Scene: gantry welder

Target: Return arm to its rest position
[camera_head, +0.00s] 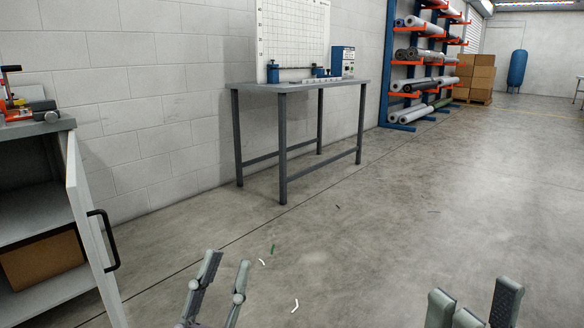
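My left gripper (228,268) rises into the bottom of the head view, left of centre. Its two grey fingers stand apart with only floor visible between them. My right gripper (474,300) shows at the bottom right edge. Its fingers also stand apart, with nothing seen held between their tips. The lower parts of both grippers and most of both arms are cut off by the frame.
An open cabinet (40,222) stands at the left, its door (90,235) swung out near my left gripper. A grey table (300,87) stands against the wall. A rack of rolls (425,65) is further back. Small scraps (295,305) lie on the otherwise clear floor.

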